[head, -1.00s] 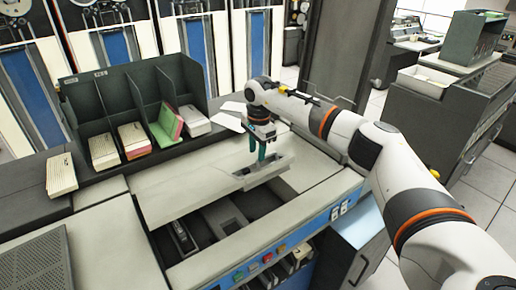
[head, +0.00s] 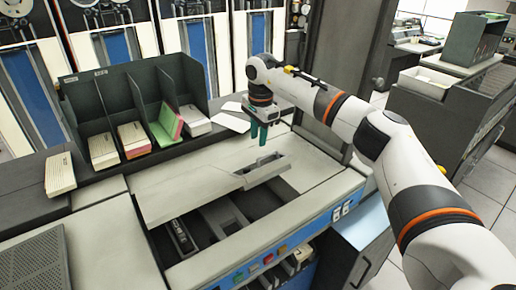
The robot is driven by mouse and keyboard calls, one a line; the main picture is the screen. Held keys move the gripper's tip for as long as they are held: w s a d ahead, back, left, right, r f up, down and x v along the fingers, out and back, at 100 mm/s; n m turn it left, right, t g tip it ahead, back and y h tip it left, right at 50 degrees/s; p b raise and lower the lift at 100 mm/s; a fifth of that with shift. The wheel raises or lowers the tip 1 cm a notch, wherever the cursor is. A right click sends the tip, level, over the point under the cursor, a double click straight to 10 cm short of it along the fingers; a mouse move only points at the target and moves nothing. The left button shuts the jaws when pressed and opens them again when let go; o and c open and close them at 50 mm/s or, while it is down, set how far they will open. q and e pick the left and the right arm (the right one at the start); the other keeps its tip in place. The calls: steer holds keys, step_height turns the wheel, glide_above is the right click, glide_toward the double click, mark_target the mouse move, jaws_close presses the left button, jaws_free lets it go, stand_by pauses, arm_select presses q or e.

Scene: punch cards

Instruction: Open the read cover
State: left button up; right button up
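The read cover (head: 195,178) is a light grey panel on top of the card machine. It stands back from a dark opening (head: 205,219), where parts of the inside show. A recessed handle (head: 262,171) is at the cover's front right edge. My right gripper (head: 260,140) has green fingers pointing down, with a small gap between them. It is empty, above and behind the handle, and looks clear of it. My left gripper is not in view.
A dark card rack (head: 135,108) with several card stacks stands behind the machine on the left. Coloured buttons (head: 267,259) line the front panel. A loose card stack (head: 60,174) lies at the left. Loose white cards (head: 231,121) lie behind the cover.

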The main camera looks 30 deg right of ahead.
step_height(320, 180, up, 7)
steer(key=b, duration=0.1)
steer(key=shift+s, duration=0.35)
stand_by(0.3)
